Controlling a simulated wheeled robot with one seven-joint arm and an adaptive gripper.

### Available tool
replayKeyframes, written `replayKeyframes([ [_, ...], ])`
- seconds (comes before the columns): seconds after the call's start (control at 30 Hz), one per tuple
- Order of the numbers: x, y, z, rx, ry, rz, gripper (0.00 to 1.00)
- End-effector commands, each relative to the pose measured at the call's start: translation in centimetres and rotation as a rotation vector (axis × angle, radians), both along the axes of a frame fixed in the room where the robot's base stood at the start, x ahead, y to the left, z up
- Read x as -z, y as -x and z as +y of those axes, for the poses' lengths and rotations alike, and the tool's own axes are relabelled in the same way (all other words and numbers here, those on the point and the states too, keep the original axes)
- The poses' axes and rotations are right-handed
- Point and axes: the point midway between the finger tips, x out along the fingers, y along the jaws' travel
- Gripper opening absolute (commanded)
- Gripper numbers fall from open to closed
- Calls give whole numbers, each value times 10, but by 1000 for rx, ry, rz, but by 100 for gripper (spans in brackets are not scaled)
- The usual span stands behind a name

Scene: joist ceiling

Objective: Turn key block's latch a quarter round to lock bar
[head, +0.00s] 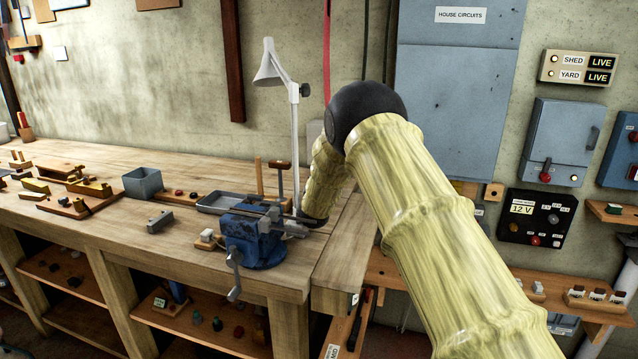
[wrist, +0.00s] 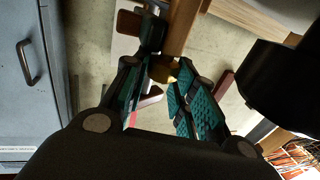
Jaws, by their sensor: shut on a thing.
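In the wrist view my gripper (wrist: 164,72) has its two teal-padded fingers on either side of a small brass-coloured piece (wrist: 163,71). It is shut on this piece at the end of a wooden bar (wrist: 184,22). The piece may be the latch, but its turn cannot be read from here. A dark brown wooden part (wrist: 129,22) lies beside the bar. In the head view my own arm hides the gripper and what it holds, so I cannot make out the key block there.
A long workbench (head: 90,155) carries a blue vise (head: 255,240), a grey bin (head: 143,183) and a metal tray (head: 215,205). A white lamp (head: 294,130) stands behind the vise. Blue cabinets (head: 455,100) and switch boxes (head: 560,140) hang on the wall at right.

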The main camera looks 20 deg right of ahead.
Motion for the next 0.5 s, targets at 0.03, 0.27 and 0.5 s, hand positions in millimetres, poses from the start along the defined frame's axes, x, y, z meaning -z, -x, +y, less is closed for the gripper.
replayKeyframes([
  [0.03, 0, 0, 0, 1, 0, -1, 3],
  [0.27, 0, 0, -1, 0, -1, 0, 31],
  [0.5, 0, 0, 0, 0, -1, 0, 49],
])
